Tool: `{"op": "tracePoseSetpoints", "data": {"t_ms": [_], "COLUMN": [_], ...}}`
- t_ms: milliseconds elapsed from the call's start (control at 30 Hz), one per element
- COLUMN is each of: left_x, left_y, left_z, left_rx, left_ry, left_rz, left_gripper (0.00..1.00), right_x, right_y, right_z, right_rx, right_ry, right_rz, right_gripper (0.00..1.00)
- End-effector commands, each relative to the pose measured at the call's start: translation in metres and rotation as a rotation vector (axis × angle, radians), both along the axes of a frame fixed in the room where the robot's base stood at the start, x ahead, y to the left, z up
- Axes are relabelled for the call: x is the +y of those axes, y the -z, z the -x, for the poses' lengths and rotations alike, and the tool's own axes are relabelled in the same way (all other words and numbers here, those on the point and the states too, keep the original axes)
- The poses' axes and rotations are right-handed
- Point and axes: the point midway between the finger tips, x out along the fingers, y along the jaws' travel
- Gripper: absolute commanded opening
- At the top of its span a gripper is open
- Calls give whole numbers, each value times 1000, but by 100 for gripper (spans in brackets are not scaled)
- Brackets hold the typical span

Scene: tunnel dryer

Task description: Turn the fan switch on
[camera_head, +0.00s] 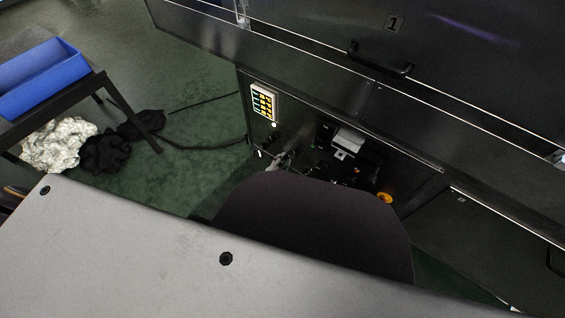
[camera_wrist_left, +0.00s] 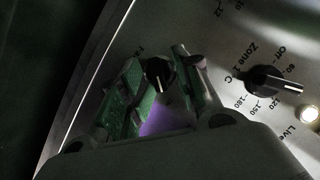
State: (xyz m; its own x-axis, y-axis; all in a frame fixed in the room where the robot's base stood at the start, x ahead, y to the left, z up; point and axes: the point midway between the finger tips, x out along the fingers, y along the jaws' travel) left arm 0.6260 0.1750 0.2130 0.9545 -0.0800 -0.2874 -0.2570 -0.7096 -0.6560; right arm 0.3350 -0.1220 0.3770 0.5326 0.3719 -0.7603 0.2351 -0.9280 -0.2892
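The fan switch is a small black rotary knob (camera_wrist_left: 160,72) with a pale pointer line, on a grey metal panel in the left wrist view. A partly hidden label starting "Fa" is beside it. My left gripper (camera_wrist_left: 157,60) is open, with its green-padded fingers on either side of the knob. I cannot tell whether either finger touches it. In the head view, my left gripper (camera_head: 281,161) shows small and dark at the front of the machine, and the knob cannot be made out there. My right gripper is not in view.
A black Zone 1 temperature knob (camera_wrist_left: 270,82) and a lit lamp (camera_wrist_left: 309,113) marked Live sit right of the fan knob. A blue bin (camera_head: 40,75) and pale cloth (camera_head: 58,145) are at the left.

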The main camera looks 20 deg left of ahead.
Motion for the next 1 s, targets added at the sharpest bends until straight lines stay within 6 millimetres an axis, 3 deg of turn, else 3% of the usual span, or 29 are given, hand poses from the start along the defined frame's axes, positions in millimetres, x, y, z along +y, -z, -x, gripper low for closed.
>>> {"op": "tracePoseSetpoints", "data": {"t_ms": [467, 1000], "left_x": [-1, 1], "left_y": [1, -5], "left_z": [3, 25], "left_rx": [1, 1], "left_ry": [0, 0], "left_rz": [2, 2], "left_gripper": [33, 33], "right_x": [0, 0], "right_y": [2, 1], "right_z": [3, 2], "right_rx": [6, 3], "right_ry": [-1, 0], "right_rz": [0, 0], "right_gripper": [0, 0]}}
